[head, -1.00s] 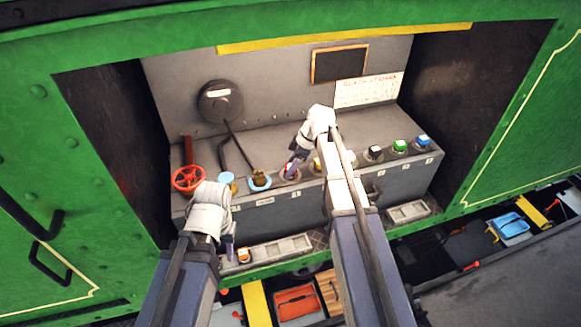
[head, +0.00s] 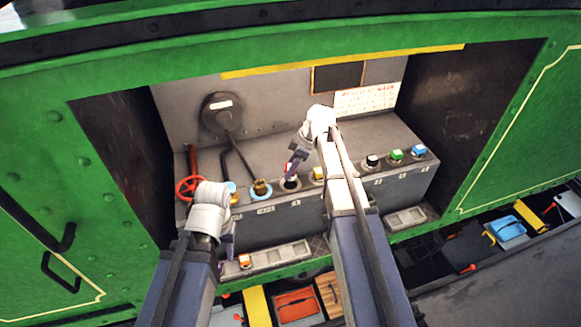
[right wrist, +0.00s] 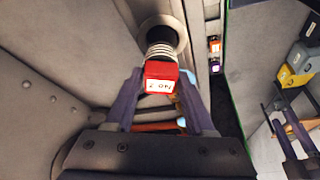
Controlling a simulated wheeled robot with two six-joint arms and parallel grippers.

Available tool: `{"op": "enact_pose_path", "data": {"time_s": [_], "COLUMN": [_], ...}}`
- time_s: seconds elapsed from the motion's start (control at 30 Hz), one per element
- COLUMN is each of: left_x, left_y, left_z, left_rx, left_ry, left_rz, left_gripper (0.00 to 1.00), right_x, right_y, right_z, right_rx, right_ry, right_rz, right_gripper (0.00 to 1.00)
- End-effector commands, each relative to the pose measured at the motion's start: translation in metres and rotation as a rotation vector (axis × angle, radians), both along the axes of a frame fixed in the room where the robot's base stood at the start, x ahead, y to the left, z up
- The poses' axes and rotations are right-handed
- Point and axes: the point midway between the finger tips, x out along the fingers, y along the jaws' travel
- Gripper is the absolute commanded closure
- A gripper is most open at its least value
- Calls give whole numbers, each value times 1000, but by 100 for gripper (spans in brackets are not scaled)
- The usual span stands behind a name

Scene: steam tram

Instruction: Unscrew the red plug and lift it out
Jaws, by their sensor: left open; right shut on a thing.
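The red plug (right wrist: 160,76) has a white label on its head and a pale threaded shank. In the right wrist view it sits between the fingers of my right gripper (right wrist: 163,100), which is shut on it. Several thread turns show beyond the head, in front of a dark round socket (right wrist: 174,33). Whether the shank's tip is clear of the socket I cannot tell. In the head view my right gripper (head: 291,164) is just above the dark socket (head: 290,184), largely hiding the plug. My left gripper (head: 231,243) is open and empty, low at the front left near the tray.
A yellow plug (head: 318,174), a black plug (head: 372,160), a green plug (head: 396,155) and a blue plug (head: 419,150) line the bench to the right. A red handwheel (head: 188,188) is at left. A shallow tray (head: 285,254) below holds an orange-and-white plug (head: 244,261).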

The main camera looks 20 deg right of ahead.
Motion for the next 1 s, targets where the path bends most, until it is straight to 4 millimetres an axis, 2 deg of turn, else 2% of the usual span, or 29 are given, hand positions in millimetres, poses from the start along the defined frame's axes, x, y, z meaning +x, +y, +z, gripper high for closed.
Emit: {"op": "enact_pose_path", "data": {"time_s": [0.47,1.0], "left_x": [0,0], "left_y": [0,0], "left_z": [24,24], "left_rx": [-1,-1], "left_ry": [0,0], "left_rz": [15,16], "left_gripper": [57,57], "right_x": [0,0], "right_y": [0,0], "right_z": [24,25], "right_rx": [1,1], "right_ry": [0,0], "right_rz": [0,0], "right_gripper": [100,100]}}
